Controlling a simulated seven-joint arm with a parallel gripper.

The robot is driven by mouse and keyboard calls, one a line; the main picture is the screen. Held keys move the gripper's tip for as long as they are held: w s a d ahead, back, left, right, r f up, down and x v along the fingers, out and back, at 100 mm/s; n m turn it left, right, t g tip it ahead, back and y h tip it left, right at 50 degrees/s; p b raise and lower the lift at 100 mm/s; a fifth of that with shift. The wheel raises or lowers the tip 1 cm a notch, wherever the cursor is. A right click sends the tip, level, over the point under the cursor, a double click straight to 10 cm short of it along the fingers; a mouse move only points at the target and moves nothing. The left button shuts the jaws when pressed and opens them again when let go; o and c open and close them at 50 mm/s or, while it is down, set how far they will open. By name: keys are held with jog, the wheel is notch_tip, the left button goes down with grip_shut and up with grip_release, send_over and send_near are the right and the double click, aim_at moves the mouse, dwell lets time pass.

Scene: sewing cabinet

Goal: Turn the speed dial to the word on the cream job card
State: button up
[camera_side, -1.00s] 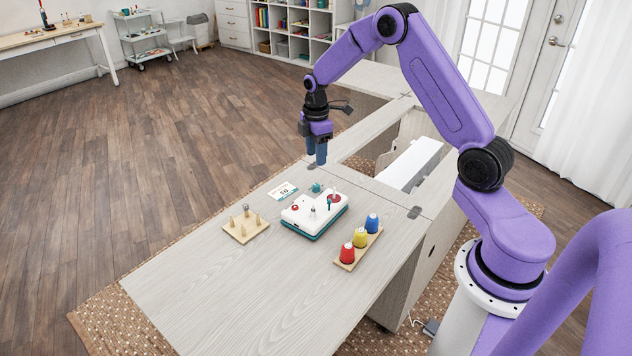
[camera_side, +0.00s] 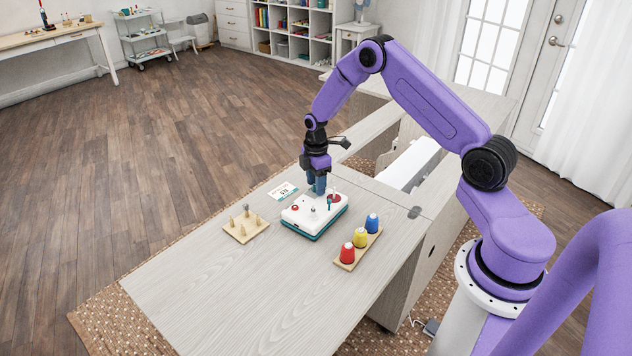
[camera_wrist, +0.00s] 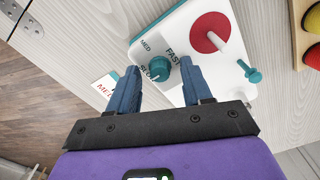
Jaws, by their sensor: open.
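The teal speed dial (camera_wrist: 160,68) sits on the white machine (camera_side: 305,214), which has a teal base. The words MED, FAST and a partly covered SLOW stand around the dial; I cannot tell clearly which one it points at. My gripper (camera_side: 319,190) points down over the machine's back edge. In the wrist view its two blue fingers are apart, one each side of the dial, with nothing held; whether they touch it is unclear. The job card (camera_side: 283,191) lies behind the machine; in the wrist view the card (camera_wrist: 104,88) shows red letters that read like MED, partly cut off by a finger.
The machine carries a red disc (camera_wrist: 210,31) with a pale pin, and a teal knob (camera_wrist: 253,75). A wooden peg stand (camera_side: 246,226) is to the left. A rack with red, yellow and blue spools (camera_side: 360,237) is to the right. The front tabletop is bare.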

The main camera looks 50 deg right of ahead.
grip_shut()
jog(key=shift+m, duration=0.3)
jog(key=m, duration=1.8)
dwell(0.5)
